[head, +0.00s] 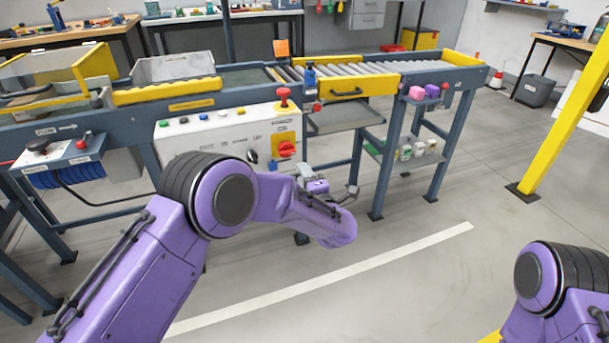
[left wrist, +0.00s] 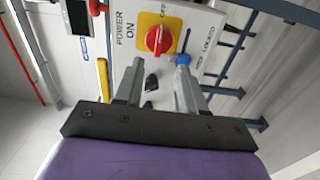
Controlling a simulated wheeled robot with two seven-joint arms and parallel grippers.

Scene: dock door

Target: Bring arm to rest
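My left arm (head: 225,195) reaches in from the left in front of the conveyor's control panel. My left gripper (head: 325,180) is beside the panel's right end. In the left wrist view, its two grey fingers (left wrist: 157,85) are spread apart with nothing held between them. Beyond them is the white control panel (head: 225,138) with a red rotary switch (head: 285,149) on a yellow plate; the switch also shows in the left wrist view (left wrist: 158,40). A black knob (left wrist: 152,80) shows in the gap between the fingers. My right arm (head: 550,280) is at the lower right; its gripper is out of view.
A yellow post (head: 568,105) stands at right. The floor (head: 430,275) between my arms is clear.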

